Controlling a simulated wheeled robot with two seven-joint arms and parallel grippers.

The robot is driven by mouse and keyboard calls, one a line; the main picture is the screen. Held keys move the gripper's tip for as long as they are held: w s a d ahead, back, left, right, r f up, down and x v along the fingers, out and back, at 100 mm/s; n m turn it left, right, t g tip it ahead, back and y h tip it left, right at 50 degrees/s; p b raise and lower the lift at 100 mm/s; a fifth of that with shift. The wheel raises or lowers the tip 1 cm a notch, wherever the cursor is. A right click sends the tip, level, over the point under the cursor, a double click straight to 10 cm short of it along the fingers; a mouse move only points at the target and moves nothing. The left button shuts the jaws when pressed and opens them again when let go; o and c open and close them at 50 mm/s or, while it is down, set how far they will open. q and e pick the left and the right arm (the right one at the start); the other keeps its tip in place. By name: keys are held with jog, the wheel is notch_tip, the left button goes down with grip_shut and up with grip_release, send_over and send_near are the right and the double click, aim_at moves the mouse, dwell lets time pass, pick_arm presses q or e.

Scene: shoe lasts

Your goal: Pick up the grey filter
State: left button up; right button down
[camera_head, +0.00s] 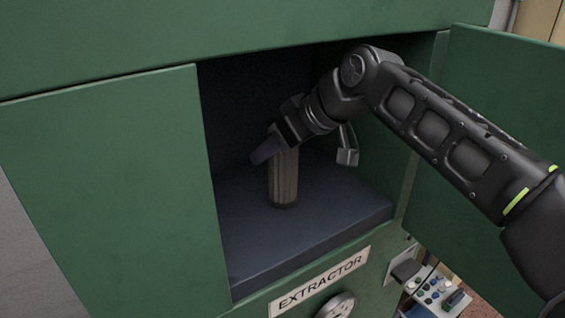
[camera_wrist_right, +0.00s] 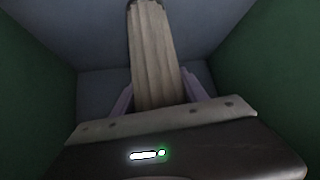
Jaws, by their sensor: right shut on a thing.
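The grey filter (camera_head: 284,180) is a ribbed upright cylinder on the dark floor inside the green extractor cabinet, in the head view. My right gripper (camera_head: 273,151) reaches in from the right and is shut on the filter near its top. In the right wrist view, the ribbed filter (camera_wrist_right: 155,60) runs up from between the two fingers (camera_wrist_right: 158,100). The filter's top is hidden by the gripper in the head view. Its lower end appears to touch the cabinet floor. My left gripper is in neither view.
The extractor (camera_head: 330,278) has a dark compartment floor (camera_head: 340,215) with free room around the filter. A green panel (camera_head: 110,170) bounds the opening at left. An open green door (camera_head: 505,100) stands at right, behind my arm.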

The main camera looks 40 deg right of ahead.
dwell(0.3)
jog(key=s+a+b, duration=0.2)
jog(key=s+b, duration=0.1)
jog(key=s, duration=1.5)
jog(key=shift+r+b, duration=0.3)
jog(key=shift+b, duration=0.05)
